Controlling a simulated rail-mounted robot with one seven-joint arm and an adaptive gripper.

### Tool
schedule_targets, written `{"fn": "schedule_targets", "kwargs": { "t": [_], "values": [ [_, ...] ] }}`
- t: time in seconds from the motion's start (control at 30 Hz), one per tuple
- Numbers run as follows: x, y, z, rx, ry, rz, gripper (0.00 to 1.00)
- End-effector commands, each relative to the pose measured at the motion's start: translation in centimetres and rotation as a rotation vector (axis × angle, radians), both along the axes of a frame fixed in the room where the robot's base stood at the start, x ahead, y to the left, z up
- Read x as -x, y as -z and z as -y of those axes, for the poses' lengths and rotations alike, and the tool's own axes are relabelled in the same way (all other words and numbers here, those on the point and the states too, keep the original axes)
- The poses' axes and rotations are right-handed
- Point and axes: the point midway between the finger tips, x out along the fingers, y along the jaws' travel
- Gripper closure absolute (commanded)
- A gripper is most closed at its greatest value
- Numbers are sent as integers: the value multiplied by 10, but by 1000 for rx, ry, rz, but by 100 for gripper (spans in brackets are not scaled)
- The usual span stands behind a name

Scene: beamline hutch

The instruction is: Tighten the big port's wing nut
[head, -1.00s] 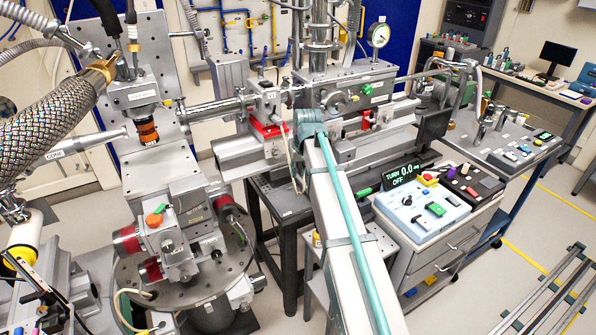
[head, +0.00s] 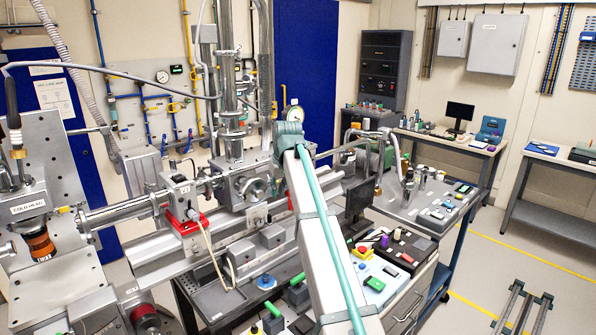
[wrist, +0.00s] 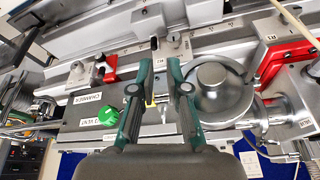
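The grey chamber block (wrist: 85,110) with its upside-down CHAMBER label spans the wrist view. A large round metal port (wrist: 212,92) with a domed centre is on its right part; the round port also shows in the head view (head: 254,190). My gripper (wrist: 160,66) is in front of the chamber, left of the port in the wrist view. Its two dark green fingers are apart, with no object clearly held between them. I cannot make out a wing nut for certain; a finger covers the port's left rim. In the head view the arm hides my gripper.
A green knob (wrist: 103,114) sits left of the fingers. Red clamps (wrist: 285,57) flank the chamber along a rail. A tool cart (head: 425,205) is to the right, with open floor beyond.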

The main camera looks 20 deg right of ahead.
Motion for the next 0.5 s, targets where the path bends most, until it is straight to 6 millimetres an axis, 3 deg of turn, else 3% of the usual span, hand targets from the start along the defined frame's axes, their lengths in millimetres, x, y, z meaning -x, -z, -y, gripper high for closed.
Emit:
{"fn": "schedule_targets", "kwargs": {
  "t": [0.1,0.33,0.5],
  "values": [
    [-11,-41,0,-1,-14,22,85],
    [-21,-107,2,2,-38,54,85],
    [-22,-131,2,2,-48,64,85]
  ]
}}
